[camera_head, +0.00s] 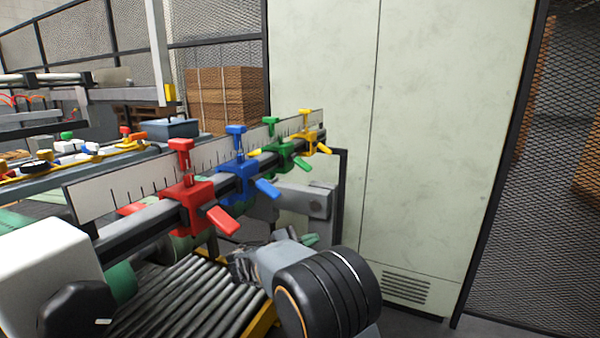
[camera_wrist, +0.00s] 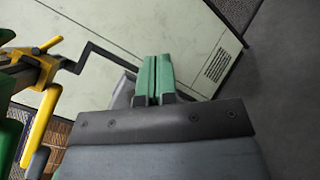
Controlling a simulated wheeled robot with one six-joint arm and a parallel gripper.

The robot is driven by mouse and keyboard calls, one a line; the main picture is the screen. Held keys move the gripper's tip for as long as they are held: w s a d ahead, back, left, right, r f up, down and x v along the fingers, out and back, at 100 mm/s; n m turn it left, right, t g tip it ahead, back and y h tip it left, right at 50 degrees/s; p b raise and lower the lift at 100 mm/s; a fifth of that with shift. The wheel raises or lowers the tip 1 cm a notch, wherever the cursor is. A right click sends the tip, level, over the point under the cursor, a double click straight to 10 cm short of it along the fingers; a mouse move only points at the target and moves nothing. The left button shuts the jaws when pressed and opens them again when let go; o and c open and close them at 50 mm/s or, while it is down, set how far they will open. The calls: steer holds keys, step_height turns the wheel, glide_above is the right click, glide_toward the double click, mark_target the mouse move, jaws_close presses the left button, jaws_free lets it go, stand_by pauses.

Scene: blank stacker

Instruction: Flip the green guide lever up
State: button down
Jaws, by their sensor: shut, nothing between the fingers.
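The green guide clamp (camera_head: 280,152) sits on the dark rail between the blue and yellow clamps. Its green lever (camera_head: 302,163) sticks out to the right and slants downward. In the wrist view a green piece (camera_wrist: 9,138) shows at the left edge, cut off by the frame; I cannot tell which part it is. My gripper (camera_wrist: 157,77) has green fingers, shut with nothing between them. In the head view the fingertips (camera_head: 311,240) show partly behind my arm, below the green lever and apart from it.
The rail also carries a red clamp (camera_head: 188,200), a blue clamp (camera_head: 238,180) and a yellow clamp (camera_head: 308,137), each with a lever. The yellow lever (camera_wrist: 40,122) shows in the wrist view. Rollers (camera_head: 180,300) lie below. A pale cabinet (camera_head: 430,130) stands behind.

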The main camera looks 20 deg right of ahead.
mark_target(301, 163)
steer(key=w+a+r+n+t+h+p, duration=0.1)
steer(key=w+a+r+n+t+h, duration=0.2)
steer(key=w+a+t+h, duration=0.2)
steer(key=w+a+h, duration=0.1)
steer(key=w+a, duration=0.2)
steer(key=shift+a+r, duration=0.2)
steer(key=shift+r, duration=0.15)
steer(key=d+r+p, duration=0.8)
steer(key=d+r, duration=0.1)
steer(key=shift+w+r, duration=0.3)
steer(key=shift+w, duration=0.05)
steer(key=shift+d, duration=0.1)
